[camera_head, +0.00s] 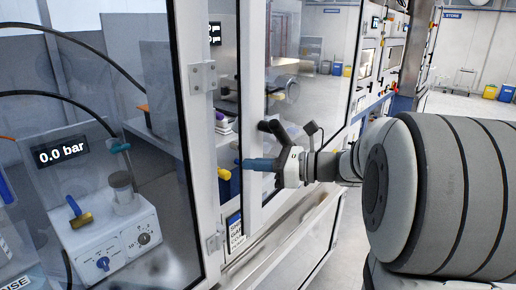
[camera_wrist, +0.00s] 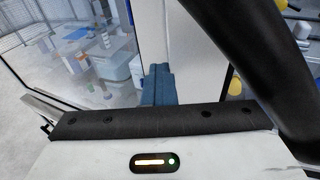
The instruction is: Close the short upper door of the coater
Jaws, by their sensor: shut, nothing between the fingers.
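A short upper door (camera_head: 252,80) of the coater, with a white frame and clear glass, is in the middle of the head view. It appears ajar: a gap beside its left upright shows the inside. My gripper (camera_head: 243,163) is at that upright, its blue fingers shut, empty and pointing left. In the wrist view the blue fingers (camera_wrist: 158,85) are together in front of a white upright (camera_wrist: 152,35), with glass on the left. I cannot tell whether they touch it. A dark bar, perhaps a handle (camera_head: 272,130), is just above my gripper.
A large glazed panel (camera_head: 90,200) with white hinges (camera_head: 202,76) fills the left. Behind it stand a benchtop device (camera_head: 110,240) and a "0.0 bar" display (camera_head: 60,151). A lower white panel (camera_head: 300,240) is below the door. Open floor (camera_head: 465,108) lies at the far right.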

